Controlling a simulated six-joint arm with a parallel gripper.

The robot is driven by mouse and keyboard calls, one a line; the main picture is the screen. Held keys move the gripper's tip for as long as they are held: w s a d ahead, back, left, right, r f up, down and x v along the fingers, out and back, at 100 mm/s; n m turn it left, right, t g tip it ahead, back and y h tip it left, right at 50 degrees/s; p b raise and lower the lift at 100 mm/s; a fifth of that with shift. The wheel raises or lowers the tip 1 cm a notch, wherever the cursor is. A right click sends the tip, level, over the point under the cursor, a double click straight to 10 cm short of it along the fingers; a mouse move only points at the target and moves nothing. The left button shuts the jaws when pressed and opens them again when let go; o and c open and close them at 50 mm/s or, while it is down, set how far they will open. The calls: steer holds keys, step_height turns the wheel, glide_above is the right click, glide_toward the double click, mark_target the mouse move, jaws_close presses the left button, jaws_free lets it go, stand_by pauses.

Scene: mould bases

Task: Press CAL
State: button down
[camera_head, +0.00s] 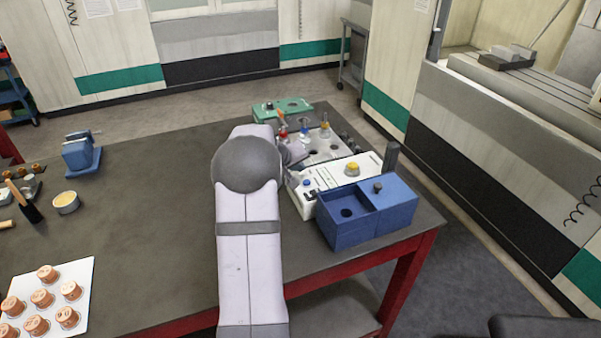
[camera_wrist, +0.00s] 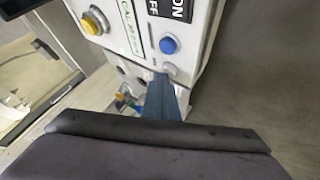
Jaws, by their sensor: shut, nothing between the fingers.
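The white instrument box (camera_head: 330,180) stands on the dark table, and its panel (camera_wrist: 140,45) fills the top of the wrist view. The panel carries a yellow button (camera_wrist: 94,22), a blue button (camera_wrist: 169,45) and a small grey round part (camera_wrist: 170,68). A label reading CAL (camera_wrist: 126,15) is printed between the yellow and blue buttons; I cannot tell which button it names. My gripper (camera_wrist: 160,80) is shut and empty, its tips close below the blue button, near the grey part. Contact cannot be told. In the head view my arm mostly hides the gripper.
A blue open box (camera_head: 350,228) stands in front of the white box, at the table's edge. A plate with coloured knobs (camera_head: 332,152) and a green block (camera_head: 293,106) stand behind. A white sheet with several copper cups (camera_head: 75,275) lies left. The table's middle is clear.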

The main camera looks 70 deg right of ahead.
steer(key=shift+r+p, duration=0.4)
steer(key=shift+r, duration=0.35)
step_height(320, 180, up, 5)
steer(key=p, duration=0.3)
stand_by(0.5)
stand_by(0.7)
